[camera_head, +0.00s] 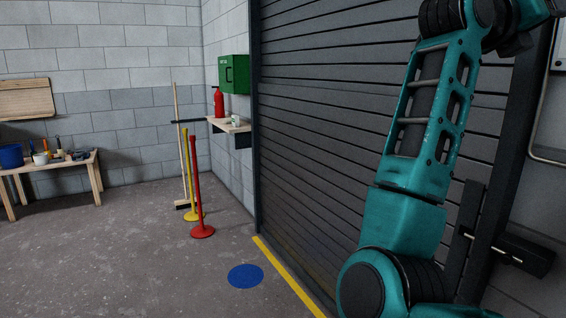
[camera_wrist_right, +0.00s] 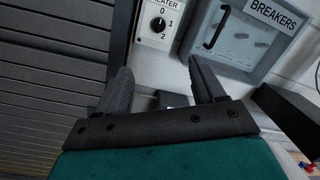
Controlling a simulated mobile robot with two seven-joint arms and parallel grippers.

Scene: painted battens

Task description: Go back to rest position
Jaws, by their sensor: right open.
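My right arm (camera_head: 412,170) stands raised in the right half of the head view, in front of a dark roller shutter. Its gripper is not clearly seen in the head view. In the right wrist view my right gripper (camera_wrist_right: 158,66) has its two dark fingers apart, with nothing held between them. Beyond the fingers are a heater switch (camera_wrist_right: 160,25) with a dial marked 0, 1 and 2, and a grey box labelled BREAKERS (camera_wrist_right: 280,14). My left gripper and left arm are not in view.
The roller shutter (camera_head: 310,120) is close beside my right arm. A red post (camera_head: 197,190) and a yellow post stand near a wall shelf (camera_head: 228,126) with a red extinguisher (camera_head: 218,102). A wooden bench (camera_head: 60,164) stands at left. The floor around the blue disc (camera_head: 245,276) is clear.

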